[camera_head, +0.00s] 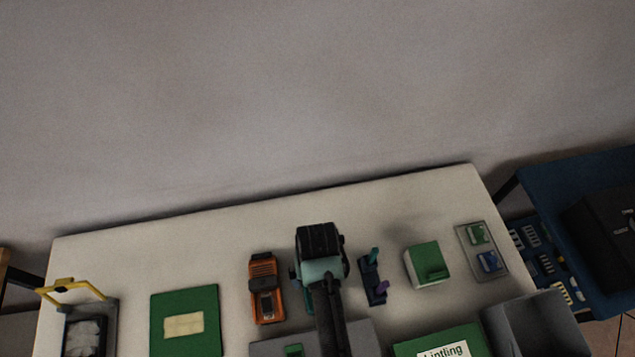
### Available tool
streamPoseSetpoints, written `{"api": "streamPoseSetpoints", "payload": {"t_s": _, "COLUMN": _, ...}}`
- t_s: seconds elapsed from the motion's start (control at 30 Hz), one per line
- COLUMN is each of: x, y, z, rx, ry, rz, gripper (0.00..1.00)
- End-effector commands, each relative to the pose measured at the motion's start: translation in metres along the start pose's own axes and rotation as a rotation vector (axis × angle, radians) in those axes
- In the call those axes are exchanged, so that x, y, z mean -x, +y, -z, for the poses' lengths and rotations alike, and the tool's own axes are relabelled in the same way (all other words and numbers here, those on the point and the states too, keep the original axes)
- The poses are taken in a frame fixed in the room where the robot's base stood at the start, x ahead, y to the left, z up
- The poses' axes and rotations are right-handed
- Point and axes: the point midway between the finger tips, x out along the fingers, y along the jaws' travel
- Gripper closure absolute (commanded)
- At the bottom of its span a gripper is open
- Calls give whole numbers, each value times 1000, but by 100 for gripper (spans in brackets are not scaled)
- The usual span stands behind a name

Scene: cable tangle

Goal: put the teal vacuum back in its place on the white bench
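The teal vacuum (319,270) is in the middle of the head view, over the white bench (180,237). It has a teal body, a black block at its far end and a long black tube running toward the bottom edge of the picture. The tube crosses in front of a grey box (375,337) and its near end is cut off. I cannot tell whether the vacuum rests on the bench or is held above it. My gripper is not in view.
An orange tool (264,288) and a dark blue holder (373,280) flank the vacuum. Also on the bench are a green book (186,330), a green box (428,264), a grey tray (499,265) and a grey bin (535,325). The bench's back strip is clear.

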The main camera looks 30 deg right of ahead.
Motion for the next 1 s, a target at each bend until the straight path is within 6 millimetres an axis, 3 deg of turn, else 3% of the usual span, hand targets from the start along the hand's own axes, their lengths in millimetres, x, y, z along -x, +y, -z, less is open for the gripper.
{"api": "streamPoseSetpoints", "payload": {"t_s": 0.37, "x": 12, "y": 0, "z": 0, "rx": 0, "ry": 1, "rz": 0, "gripper": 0}}
{"api": "streamPoseSetpoints", "payload": {"t_s": 0.8, "x": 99, "y": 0, "z": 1, "rx": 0, "ry": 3, "rz": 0, "gripper": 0}}
{"api": "streamPoseSetpoints", "payload": {"t_s": 1.0, "x": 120, "y": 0, "z": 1, "rx": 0, "ry": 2, "rz": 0, "gripper": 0}}
